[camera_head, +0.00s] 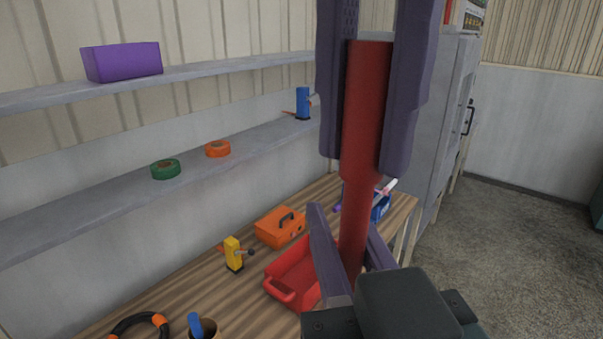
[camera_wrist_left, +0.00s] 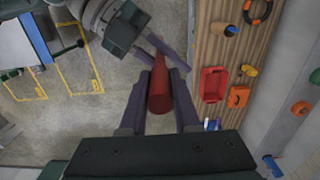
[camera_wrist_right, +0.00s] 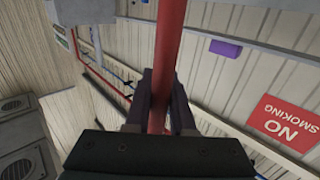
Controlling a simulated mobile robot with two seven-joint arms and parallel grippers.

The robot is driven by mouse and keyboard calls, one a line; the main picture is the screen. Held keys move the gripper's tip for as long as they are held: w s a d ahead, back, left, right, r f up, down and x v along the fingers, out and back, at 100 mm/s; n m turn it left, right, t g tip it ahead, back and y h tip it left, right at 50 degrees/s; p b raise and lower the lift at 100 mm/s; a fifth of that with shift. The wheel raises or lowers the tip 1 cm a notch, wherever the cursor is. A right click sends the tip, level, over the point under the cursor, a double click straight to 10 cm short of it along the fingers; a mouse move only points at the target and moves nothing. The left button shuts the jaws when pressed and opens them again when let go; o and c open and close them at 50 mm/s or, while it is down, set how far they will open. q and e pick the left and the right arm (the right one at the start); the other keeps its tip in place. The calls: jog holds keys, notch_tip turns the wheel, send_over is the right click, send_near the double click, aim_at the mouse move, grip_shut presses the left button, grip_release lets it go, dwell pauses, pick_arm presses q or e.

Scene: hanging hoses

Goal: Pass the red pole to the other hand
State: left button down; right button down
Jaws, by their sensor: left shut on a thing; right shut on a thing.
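The red pole (camera_head: 366,110) stands nearly upright in the middle of the head view, close to the camera. My left gripper (camera_head: 368,165) comes down from the top with its two purple fingers on either side of the pole's upper part, shut on it. My right gripper (camera_head: 349,262) is lower, its fingers on either side of the pole's lower part, also shut on it. The pole also shows between the fingers in the left wrist view (camera_wrist_left: 160,92) and in the right wrist view (camera_wrist_right: 167,65). The pole's lower end is hidden behind my right gripper in the head view.
A wooden workbench (camera_head: 205,293) below holds a red tray (camera_head: 281,292), an orange toolbox (camera_head: 272,232) and a yellow tool (camera_head: 233,256). Wall shelves (camera_head: 75,212) hold a purple box (camera_head: 122,62) and tape rolls. A grey cabinet (camera_head: 440,120) stands behind; open floor lies at right.

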pick_arm(q)
jog(key=shift+d, duration=0.2)
jog(key=c, duration=0.6)
grip_release()
jog(key=shift+o, duration=0.2)
jog(key=shift+a, duration=0.2)
